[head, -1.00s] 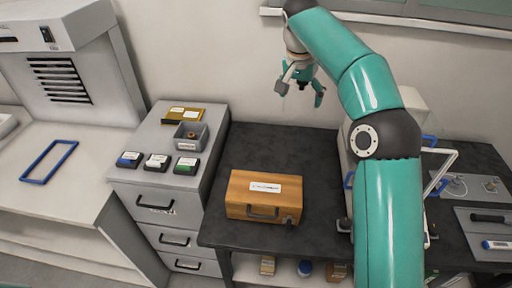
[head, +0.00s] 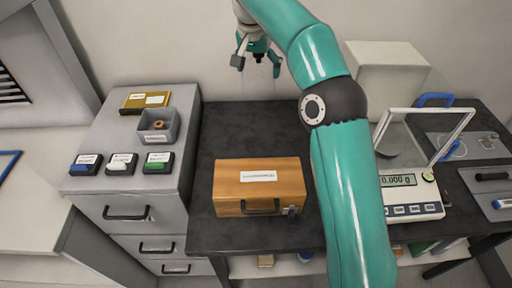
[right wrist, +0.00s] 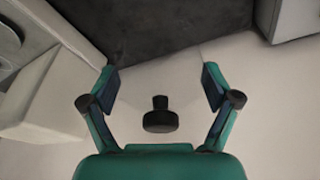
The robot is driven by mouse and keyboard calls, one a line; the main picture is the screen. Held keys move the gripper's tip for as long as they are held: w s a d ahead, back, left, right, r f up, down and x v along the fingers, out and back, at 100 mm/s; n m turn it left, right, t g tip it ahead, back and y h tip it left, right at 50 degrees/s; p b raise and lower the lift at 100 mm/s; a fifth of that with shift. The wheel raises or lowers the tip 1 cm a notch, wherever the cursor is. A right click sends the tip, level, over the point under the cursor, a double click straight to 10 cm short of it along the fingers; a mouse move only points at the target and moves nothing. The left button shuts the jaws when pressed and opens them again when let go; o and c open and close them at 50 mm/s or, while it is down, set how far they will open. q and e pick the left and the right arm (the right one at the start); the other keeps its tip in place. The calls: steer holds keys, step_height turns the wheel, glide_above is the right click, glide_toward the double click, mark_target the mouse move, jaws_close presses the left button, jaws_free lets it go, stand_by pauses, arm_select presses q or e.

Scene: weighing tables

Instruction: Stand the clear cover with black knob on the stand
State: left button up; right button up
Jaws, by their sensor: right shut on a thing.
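My right gripper (head: 257,66) is high at the back of the dark table, close to the wall. Its two fingers are wide apart around the clear cover with black knob. In the right wrist view the black knob (right wrist: 160,122) shows between the fingers (right wrist: 159,80). The cover's clear wall is almost invisible against the wall and table, so its lower edge cannot be made out. I cannot pick out the stand for certain. My left gripper is not in view.
A wooden case (head: 230,202) stands on the dark table (head: 225,130). A balance (head: 412,211) with an open glass frame and a white box (head: 385,78) stand right of my arm. A grey drawer cabinet (head: 110,130) with small boxes is at left.

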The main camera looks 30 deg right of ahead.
steer(key=shift+b+x, duration=0.4)
steer(key=shift+x, duration=0.45)
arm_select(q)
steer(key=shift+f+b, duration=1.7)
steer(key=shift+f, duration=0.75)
arm_select(e)
steer(key=shift+s+a+f, duration=0.1)
steer(key=shift+f, duration=4.85)
steer(key=shift+s+a+f, duration=0.1)
steer(key=shift+f, duration=4.9)
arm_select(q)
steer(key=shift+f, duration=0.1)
arm_select(e)
steer(key=shift+f, duration=0.1)
steer(key=o, duration=0.9)
steer(key=shift+w, duration=0.1)
